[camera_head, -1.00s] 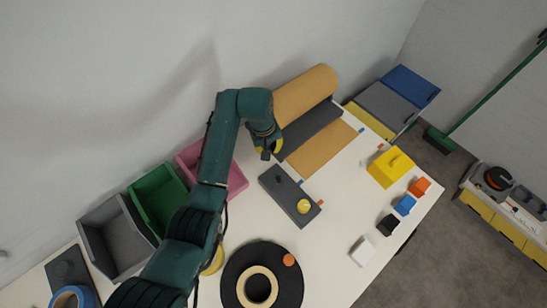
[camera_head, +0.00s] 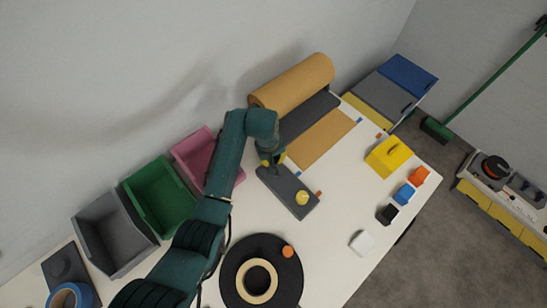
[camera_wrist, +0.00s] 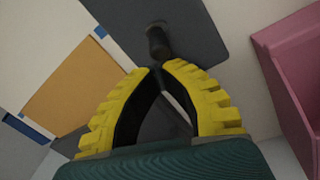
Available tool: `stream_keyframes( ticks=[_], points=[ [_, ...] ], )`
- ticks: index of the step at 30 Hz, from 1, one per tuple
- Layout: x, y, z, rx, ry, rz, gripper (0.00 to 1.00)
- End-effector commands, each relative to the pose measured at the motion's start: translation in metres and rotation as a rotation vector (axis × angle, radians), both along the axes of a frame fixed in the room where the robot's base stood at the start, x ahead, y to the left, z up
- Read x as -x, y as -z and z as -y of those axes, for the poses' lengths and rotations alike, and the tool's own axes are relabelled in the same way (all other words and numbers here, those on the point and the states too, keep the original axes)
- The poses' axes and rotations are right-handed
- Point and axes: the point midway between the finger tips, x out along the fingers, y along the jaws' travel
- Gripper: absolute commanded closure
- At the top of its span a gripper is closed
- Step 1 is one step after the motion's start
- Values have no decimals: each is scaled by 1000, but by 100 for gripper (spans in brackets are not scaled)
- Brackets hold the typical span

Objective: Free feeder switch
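A dark grey plate (camera_head: 290,188) lies on the white table, with a round yellow button (camera_head: 302,198) at its right end. I take it to be the feeder switch. In the wrist view the plate (camera_wrist: 195,22) fills the top, and a short dark lever (camera_wrist: 158,42) stands on it. My gripper (camera_head: 271,164) is over the plate's upper-left end and hides the lever in the head view. In the wrist view its yellow-backed fingers (camera_wrist: 157,69) come together at the tips, just short of the lever. Whether they touch it I cannot tell.
Pink (camera_head: 193,150), green (camera_head: 158,198) and grey (camera_head: 110,232) bins stand left of my arm. A brown paper roll (camera_head: 292,84) lies behind the plate. A black disc with a pale ring (camera_head: 231,270) lies in front. A yellow block (camera_head: 388,156) and several small blocks are at right.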

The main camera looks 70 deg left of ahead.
Motion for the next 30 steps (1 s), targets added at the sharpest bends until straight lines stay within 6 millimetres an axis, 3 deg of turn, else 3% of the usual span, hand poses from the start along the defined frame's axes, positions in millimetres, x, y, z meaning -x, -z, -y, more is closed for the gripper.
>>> stream_keyframes(
  ticks=[30],
  points=[
    [0, -7, 3, -145, -6, -59, 100]
  ],
)
